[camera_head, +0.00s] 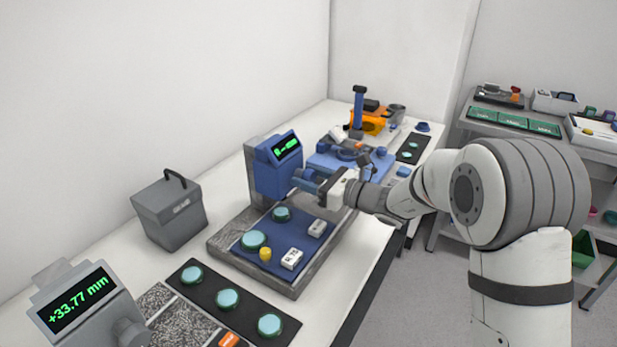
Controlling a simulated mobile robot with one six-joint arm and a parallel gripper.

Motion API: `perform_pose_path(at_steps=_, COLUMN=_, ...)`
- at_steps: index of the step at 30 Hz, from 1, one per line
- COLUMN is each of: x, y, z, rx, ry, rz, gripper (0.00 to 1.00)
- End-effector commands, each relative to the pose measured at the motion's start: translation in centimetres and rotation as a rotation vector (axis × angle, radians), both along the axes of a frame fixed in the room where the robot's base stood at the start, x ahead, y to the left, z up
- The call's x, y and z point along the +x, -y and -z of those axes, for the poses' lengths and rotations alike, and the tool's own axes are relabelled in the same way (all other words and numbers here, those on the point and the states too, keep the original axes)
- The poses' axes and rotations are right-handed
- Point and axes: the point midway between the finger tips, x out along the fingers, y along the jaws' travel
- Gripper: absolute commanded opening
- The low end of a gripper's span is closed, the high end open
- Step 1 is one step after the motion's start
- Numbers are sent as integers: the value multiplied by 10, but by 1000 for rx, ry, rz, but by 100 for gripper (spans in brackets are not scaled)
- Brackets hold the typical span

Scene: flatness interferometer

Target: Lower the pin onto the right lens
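A blue measuring head (272,180) with a green-lit display stands over a blue mat (270,230) on a grey base. Two teal discs that look like lenses lie on the mat: a front left one (254,240) and a back right one (281,214), below the head. I cannot make out the pin; its tip is too small or hidden. My gripper (322,187) is beside the head's right side, at a blue knob or lever (304,179) there. Its fingers are small and partly hidden, so I cannot tell whether they hold it.
A black strip (248,312) with three teal discs lies in front. A second display unit (85,305) reads +33.77 mm. A grey box (170,212) stands at left.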

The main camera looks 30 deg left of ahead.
Motion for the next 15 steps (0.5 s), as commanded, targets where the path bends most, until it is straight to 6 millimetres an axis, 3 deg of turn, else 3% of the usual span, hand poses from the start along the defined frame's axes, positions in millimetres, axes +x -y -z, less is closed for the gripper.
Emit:
perform_pose_path(at_steps=11, x=0, y=1, z=0, rx=0, ry=0, rz=1, gripper=16)
perform_pose_path(at_steps=15, x=1, y=-1, z=0, rx=1, ry=4, rz=1, gripper=15)
